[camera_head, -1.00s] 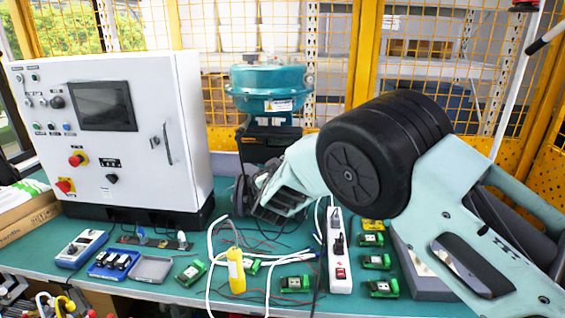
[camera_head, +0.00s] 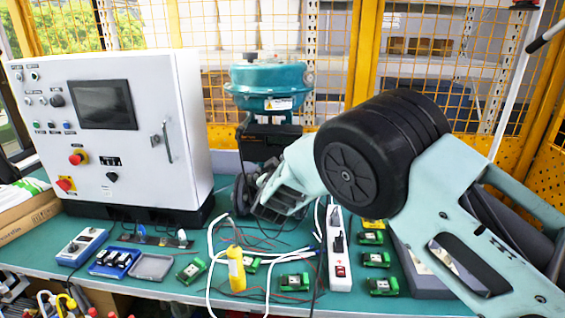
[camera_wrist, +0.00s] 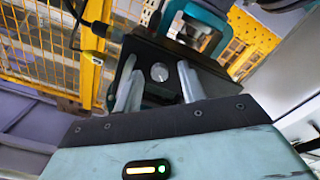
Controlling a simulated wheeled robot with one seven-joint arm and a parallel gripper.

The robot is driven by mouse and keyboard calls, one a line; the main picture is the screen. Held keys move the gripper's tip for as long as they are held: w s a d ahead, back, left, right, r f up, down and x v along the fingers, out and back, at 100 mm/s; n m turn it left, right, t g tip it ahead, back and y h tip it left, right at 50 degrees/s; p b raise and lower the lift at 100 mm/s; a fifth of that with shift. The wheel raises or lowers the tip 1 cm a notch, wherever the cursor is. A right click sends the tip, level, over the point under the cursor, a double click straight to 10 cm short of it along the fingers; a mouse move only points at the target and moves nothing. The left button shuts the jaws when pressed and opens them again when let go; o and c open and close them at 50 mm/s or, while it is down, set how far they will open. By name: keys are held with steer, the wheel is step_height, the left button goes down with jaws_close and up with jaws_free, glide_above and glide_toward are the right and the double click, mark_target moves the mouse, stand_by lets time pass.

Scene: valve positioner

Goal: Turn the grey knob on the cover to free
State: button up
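The grey knob (camera_wrist: 159,72) is a small round disc on the dark cover (camera_wrist: 148,88) of the positioner in the wrist view. My gripper (camera_wrist: 158,88) is open, with one light finger to each side of the knob in the picture. I cannot tell how far the fingertips are from the cover, and neither appears closed on the knob. In the head view, the black positioner box (camera_head: 268,140) sits below the teal actuator (camera_head: 270,88). My gripper (camera_head: 262,195) is in front of and below the box there. The knob cannot be made out in that view.
A white control cabinet (camera_head: 105,130) stands to the left on the green bench (camera_head: 150,290). A power strip (camera_head: 339,250), a yellow device (camera_head: 236,270), cables and several green boards lie in front. Yellow mesh fencing (camera_head: 430,60) stands behind.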

steer(key=s+b, duration=0.4)
steer(key=s, duration=1.3)
steer(key=shift+s+a+b, duration=0.2)
steer(key=shift+a+b, duration=0.1)
